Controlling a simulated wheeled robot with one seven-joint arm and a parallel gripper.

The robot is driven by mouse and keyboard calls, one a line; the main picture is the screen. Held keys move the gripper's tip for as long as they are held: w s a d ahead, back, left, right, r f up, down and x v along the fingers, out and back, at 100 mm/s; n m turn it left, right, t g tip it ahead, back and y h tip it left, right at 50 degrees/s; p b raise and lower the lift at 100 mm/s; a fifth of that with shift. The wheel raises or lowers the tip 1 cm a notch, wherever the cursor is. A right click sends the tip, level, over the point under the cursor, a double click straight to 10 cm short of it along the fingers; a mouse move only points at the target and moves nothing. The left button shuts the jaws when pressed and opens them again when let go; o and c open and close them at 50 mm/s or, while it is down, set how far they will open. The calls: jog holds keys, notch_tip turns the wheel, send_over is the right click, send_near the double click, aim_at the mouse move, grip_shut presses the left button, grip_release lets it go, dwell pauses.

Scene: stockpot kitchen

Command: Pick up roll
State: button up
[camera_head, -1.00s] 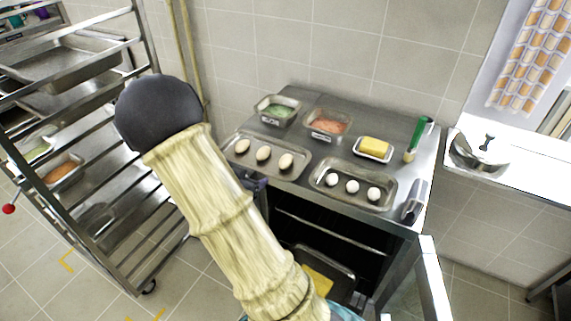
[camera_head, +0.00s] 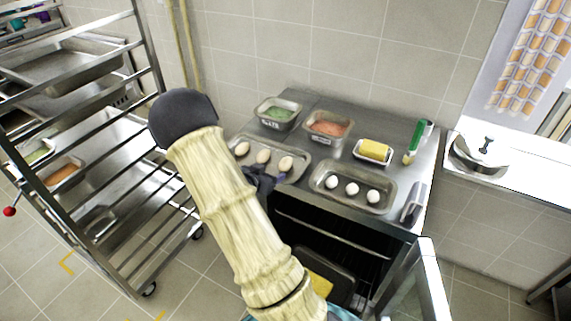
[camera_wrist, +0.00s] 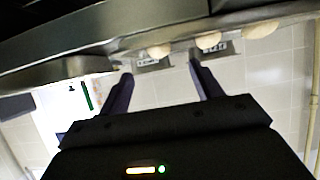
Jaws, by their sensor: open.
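Three beige rolls lie in a row in a metal tray (camera_head: 297,176) on the counter: a left roll (camera_head: 242,149), a middle roll (camera_head: 264,156) and a right roll (camera_head: 286,164). My gripper (camera_head: 264,180) is at the front edge of this tray, close to the right roll and partly hidden by my arm. In the wrist view, my gripper (camera_wrist: 163,84) has its two dark fingers apart with nothing between them. The rolls show beyond the fingertips at the top there, one of them (camera_wrist: 208,41) just above the right finger.
A second tray (camera_head: 330,200) with three white balls sits to the right. Behind are a green-filled container (camera_head: 268,119), a pink-filled container (camera_head: 318,138), butter (camera_head: 374,150) and a green-handled brush (camera_head: 420,136). A metal rack (camera_head: 150,60) stands left; an open compartment (camera_head: 320,240) lies below the counter.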

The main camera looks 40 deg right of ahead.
aim_at(282, 167)
jog(key=shift+x, duration=2)
jog(key=shift+p+x, duration=0.95)
jog(key=shift+x, duration=1.6)
jog(key=c, duration=1.1)
